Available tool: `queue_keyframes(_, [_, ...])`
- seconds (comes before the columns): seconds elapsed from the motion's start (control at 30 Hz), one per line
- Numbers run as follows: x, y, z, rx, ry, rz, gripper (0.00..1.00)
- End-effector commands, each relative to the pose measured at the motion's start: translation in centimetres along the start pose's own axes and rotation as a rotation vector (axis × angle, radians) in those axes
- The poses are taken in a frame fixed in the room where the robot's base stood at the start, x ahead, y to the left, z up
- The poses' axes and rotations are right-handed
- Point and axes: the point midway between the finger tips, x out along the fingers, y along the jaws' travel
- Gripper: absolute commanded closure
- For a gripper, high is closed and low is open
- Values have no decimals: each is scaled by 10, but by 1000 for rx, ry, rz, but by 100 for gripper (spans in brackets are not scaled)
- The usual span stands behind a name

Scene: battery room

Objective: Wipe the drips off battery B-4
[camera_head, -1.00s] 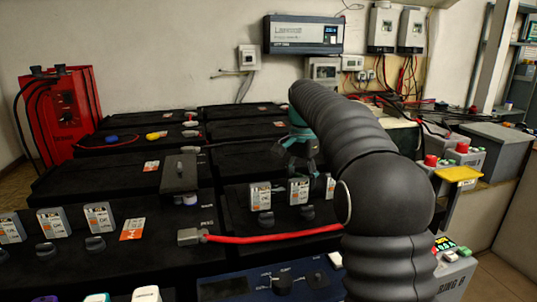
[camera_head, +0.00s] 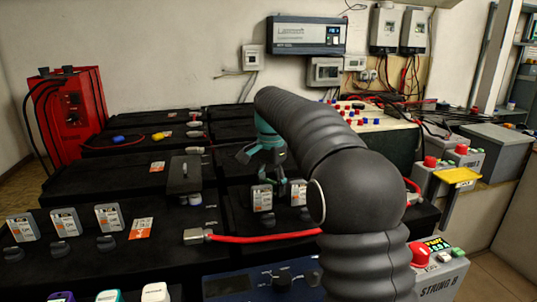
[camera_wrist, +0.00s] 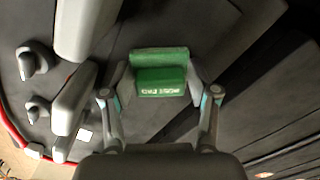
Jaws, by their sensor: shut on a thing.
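My gripper (camera_head: 262,166) hangs over the middle of the black battery bank, behind two upright labelled grey-white modules. In the wrist view my gripper (camera_wrist: 159,82) is shut on a green block (camera_wrist: 160,70) with white lettering, too small to read. The block sits between both fingers; in the head view it cannot be made out. Dark battery tops (camera_head: 110,185) fill the bank in rows. I cannot read which one is B-4, and no drips can be made out. Whether the block touches a battery top is unclear.
Upright labelled modules (camera_head: 108,217) and black caps stand along the front row. A red cable (camera_head: 265,238) crosses the front. A dark grey box (camera_head: 184,175) stands left of my gripper. A red charger (camera_head: 66,110) is at the far left; a yellow plate (camera_head: 459,176) is at right.

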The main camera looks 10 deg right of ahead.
Motion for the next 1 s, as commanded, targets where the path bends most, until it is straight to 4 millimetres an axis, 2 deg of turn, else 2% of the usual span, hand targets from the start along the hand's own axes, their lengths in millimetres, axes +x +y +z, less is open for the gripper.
queue_keyframes(0.13, [-31,1,-2,1,2,-2,73])
queue_keyframes(0.33, [-42,2,-3,3,1,-1,73])
queue_keyframes(0.7, [-75,3,-5,6,1,-2,73])
queue_keyframes(1.0, [-83,4,-5,7,0,0,73])
